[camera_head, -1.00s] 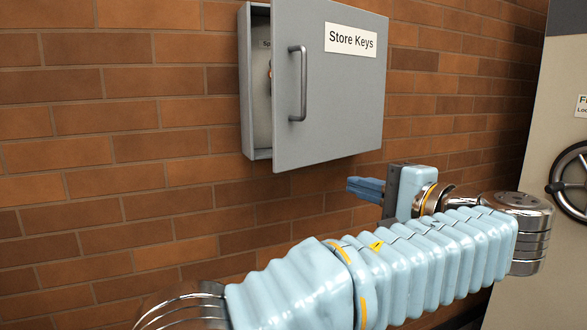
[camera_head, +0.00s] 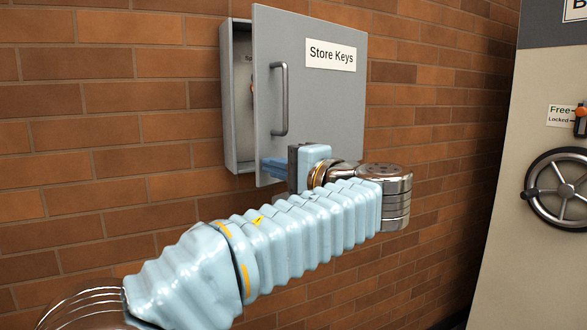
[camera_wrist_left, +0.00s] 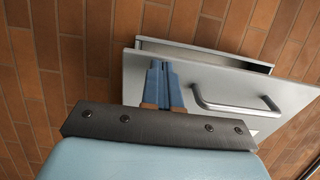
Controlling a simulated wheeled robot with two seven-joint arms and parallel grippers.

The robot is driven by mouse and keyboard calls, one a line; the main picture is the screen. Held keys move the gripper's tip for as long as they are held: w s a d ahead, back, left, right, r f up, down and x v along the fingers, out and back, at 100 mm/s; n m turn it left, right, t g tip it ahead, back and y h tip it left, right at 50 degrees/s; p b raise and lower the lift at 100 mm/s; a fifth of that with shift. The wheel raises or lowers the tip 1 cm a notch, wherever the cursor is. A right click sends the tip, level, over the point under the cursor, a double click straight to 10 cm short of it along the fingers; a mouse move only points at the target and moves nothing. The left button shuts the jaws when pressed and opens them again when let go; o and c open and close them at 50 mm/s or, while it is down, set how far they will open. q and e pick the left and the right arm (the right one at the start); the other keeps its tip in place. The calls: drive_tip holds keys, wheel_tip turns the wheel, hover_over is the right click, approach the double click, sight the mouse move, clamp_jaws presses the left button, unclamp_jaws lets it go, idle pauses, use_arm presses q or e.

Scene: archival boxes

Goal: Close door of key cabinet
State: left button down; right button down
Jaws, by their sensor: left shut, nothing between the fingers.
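The grey key cabinet (camera_head: 238,100) hangs on the brick wall. Its door (camera_head: 330,105), labelled "Store Keys", stands partly open, with a gap along the left side. A bar handle (camera_head: 282,100) is near the door's left edge. My left gripper (camera_head: 268,167) is shut and empty, in front of the lower part of the door, below the handle. In the left wrist view the shut blue fingers (camera_wrist_left: 163,75) overlap the door (camera_wrist_left: 190,85), beside the handle (camera_wrist_left: 235,104). I cannot tell whether they touch the door. My right gripper is not in view.
A beige safe (camera_head: 510,180) with a wheel handle (camera_head: 560,188) stands at the right. The brick wall (camera_head: 100,150) is bare to the left of the cabinet. An object (camera_head: 252,88) shows inside the cabinet through the gap.

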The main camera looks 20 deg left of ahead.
use_arm(q)
drive_tip(key=shift+w+a, duration=0.15)
drive_tip(key=shift+a, duration=0.15)
